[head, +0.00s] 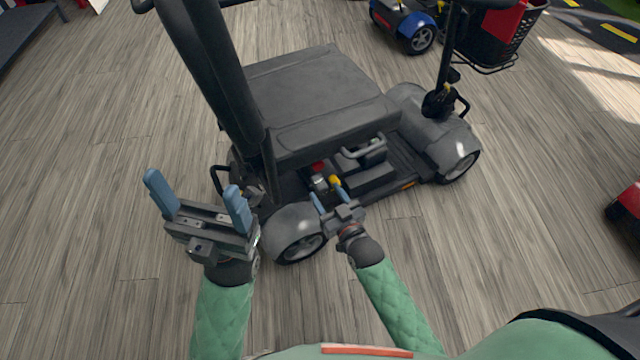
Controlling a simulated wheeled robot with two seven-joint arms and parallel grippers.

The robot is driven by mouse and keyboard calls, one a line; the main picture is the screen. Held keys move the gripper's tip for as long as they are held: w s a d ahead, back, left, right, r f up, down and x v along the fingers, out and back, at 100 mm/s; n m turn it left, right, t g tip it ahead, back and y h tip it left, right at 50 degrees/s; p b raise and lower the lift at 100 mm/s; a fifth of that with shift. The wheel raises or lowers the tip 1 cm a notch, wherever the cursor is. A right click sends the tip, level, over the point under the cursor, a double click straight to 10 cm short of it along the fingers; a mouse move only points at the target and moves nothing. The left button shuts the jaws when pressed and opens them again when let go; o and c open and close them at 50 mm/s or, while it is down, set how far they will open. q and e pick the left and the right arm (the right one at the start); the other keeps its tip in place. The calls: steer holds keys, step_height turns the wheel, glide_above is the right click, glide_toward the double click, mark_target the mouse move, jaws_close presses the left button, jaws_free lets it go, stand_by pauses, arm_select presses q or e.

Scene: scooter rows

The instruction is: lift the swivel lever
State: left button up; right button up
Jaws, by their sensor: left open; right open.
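The grey scooter (310,95) stands in front of me with its wide flat seat toward me. Below the seat, a small yellow piece (335,180) shows beside a red piece (318,166); I cannot tell for sure which part is the swivel lever. A grey loop handle (364,148) is a little above and right of it. My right gripper (331,196) is open, its blue fingers close to the yellow piece; I cannot tell whether they touch. My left gripper (198,202) is open and empty, left of the scooter's near wheel (302,247).
The scooter's dark upright (215,75) rises at its left. A blue scooter (405,22) and a black basket (498,35) stand behind at the right. A red object (628,205) is at the right edge.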

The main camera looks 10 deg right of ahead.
mark_target(324, 190)
steer(key=shift+b+x, duration=0.3)
steer(key=shift+x, duration=2.05)
steer(key=shift+c, duration=0.2)
